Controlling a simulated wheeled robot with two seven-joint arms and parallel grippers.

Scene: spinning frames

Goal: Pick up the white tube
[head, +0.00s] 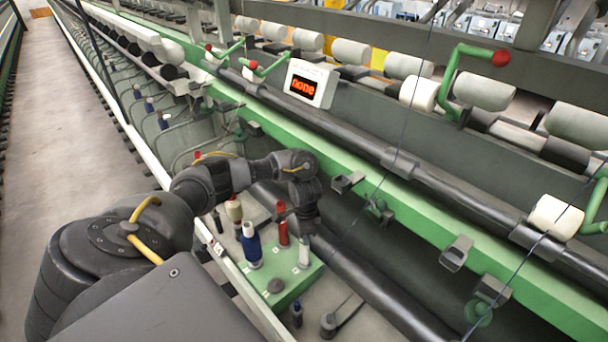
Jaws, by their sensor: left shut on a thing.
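The white tube (303,254) stands upright at the right side of a green tray (285,293). My left gripper (304,230) points down over it and is shut on its upper part; the fingers hide the top of the tube. The tube's lower end is at the tray, and I cannot tell whether it touches. My right gripper is not in view.
A blue tube (252,248) with a white top and a red tube (282,234) stand close left of the white one. A cream tube (234,211) stands behind. The green machine rail (440,233) and dark roller run along the right. A display box (311,84) hangs above.

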